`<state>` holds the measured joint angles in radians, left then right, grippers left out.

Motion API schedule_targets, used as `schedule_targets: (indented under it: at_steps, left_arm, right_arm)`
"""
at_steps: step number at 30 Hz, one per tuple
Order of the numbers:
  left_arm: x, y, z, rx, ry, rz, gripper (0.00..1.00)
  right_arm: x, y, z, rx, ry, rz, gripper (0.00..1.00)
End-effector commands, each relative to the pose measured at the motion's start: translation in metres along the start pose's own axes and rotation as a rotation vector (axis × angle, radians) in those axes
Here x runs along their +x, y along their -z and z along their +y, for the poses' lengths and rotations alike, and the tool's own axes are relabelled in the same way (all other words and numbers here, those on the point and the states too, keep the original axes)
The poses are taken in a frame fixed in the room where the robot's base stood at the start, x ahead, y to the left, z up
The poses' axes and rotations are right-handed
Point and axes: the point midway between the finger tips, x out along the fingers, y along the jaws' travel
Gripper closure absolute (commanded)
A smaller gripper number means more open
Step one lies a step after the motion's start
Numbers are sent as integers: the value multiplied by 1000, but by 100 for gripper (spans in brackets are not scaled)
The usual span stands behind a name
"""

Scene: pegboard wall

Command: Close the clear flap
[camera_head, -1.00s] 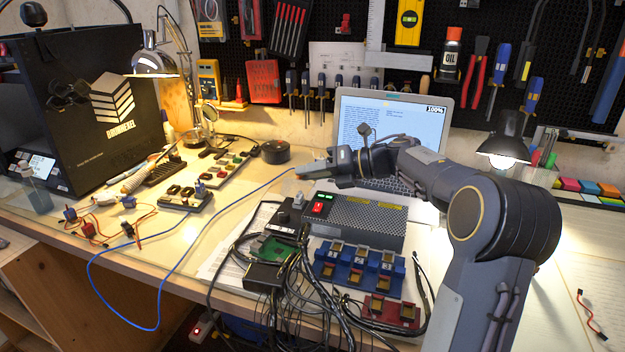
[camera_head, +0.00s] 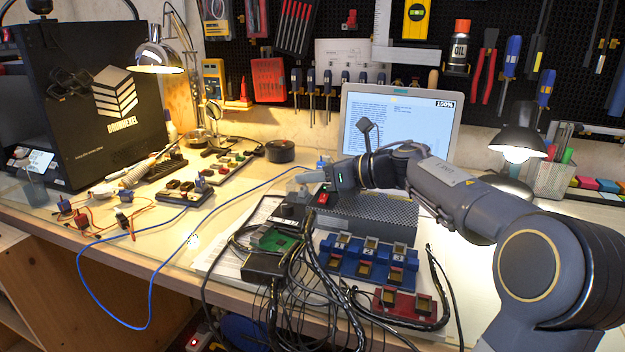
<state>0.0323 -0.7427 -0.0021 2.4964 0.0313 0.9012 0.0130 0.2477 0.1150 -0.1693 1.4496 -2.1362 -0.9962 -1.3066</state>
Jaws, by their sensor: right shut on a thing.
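My right gripper (camera_head: 311,177) reaches in from the right, above the left end of a grey perforated power box (camera_head: 375,215) with a red switch (camera_head: 323,198). Its jaws are closed at a pale grey piece at the tips, too small to identify. I cannot make out the clear flap for certain. A small black module (camera_head: 292,211) sits just left of the box, below the fingertips. A blue cable (camera_head: 215,217) runs up to a small blue end (camera_head: 322,164) close behind the gripper; I cannot tell whether they touch. My left gripper is not in view.
Black wires and a green circuit board (camera_head: 272,238) crowd the front left of the box. A blue socket block (camera_head: 366,260) and a red one (camera_head: 403,302) lie in front. A laptop (camera_head: 401,125) stands behind my right arm, and a lamp (camera_head: 518,140) to the right.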

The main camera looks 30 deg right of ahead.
Motion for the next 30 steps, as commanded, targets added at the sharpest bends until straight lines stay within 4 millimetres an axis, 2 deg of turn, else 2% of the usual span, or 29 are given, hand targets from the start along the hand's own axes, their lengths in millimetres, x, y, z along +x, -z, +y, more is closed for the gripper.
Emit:
schedule_targets:
  at_steps: [13, 14, 16, 25, 30]
  left_arm:
    - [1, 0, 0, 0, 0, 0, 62]
    - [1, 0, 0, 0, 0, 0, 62]
    - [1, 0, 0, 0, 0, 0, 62]
    - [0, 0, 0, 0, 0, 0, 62]
    - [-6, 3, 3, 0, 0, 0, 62]
  right_arm:
    - [0, 1, 0, -10, 1, 1, 100]
    - [0, 1, 0, -9, 1, 1, 79]
    - [0, 1, 0, -9, 1, 1, 72]
    - [-2, 0, 0, -9, 3, -1, 72]
    - [-24, -2, 0, -9, 5, -2, 72]
